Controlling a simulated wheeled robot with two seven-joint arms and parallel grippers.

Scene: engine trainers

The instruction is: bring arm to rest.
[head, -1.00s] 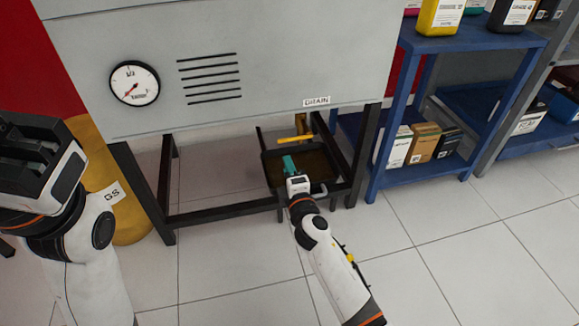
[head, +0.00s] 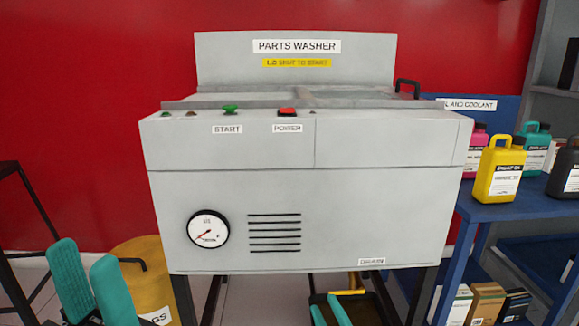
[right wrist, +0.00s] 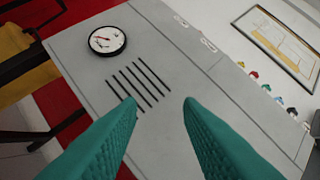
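My right gripper (head: 329,309) shows at the bottom edge of the head view, in front of the space under the parts washer (head: 330,215). In the right wrist view its teal fingers (right wrist: 162,105) are apart with nothing between them, facing the washer's grey front panel (right wrist: 185,75). My left gripper (head: 88,272) is at the lower left of the head view. Its two teal fingers point up, are apart and hold nothing. The rest of both arms is out of view.
A yellow drum (head: 150,278) stands left of the washer, beside my left gripper. A blue shelf (head: 500,212) with several bottles and boxes stands to the right. The yellow drain handle (head: 347,292) and dark frame legs (head: 185,298) are under the washer.

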